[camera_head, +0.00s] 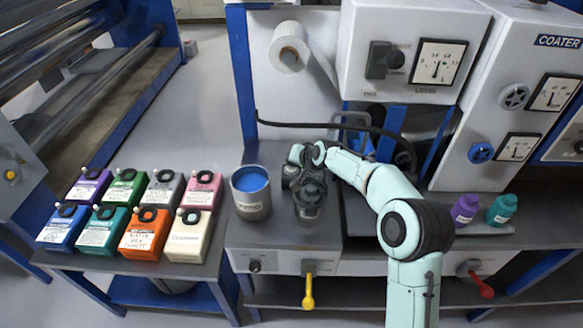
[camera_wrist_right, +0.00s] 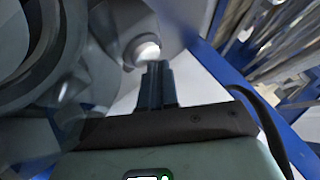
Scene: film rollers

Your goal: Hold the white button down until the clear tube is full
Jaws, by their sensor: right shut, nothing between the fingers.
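My right arm reaches in from the lower right to a dark grey machine part (camera_head: 309,198) on the bench, beside a can of blue liquid. My right gripper (camera_wrist_right: 157,70) is shut and empty. In the right wrist view, its fingertips are at the lower edge of the round white button (camera_wrist_right: 147,52). They overlap it in the picture; I cannot tell whether they press it. The button is hidden in the head view. I cannot make out the clear tube or its level in either view. My left gripper is not in view.
Several colored bottles (camera_head: 143,233) fill a side table at left. A yellow lever (camera_head: 309,291) hangs below the bench front. Purple (camera_head: 464,209) and teal (camera_head: 502,209) bottles stand at right.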

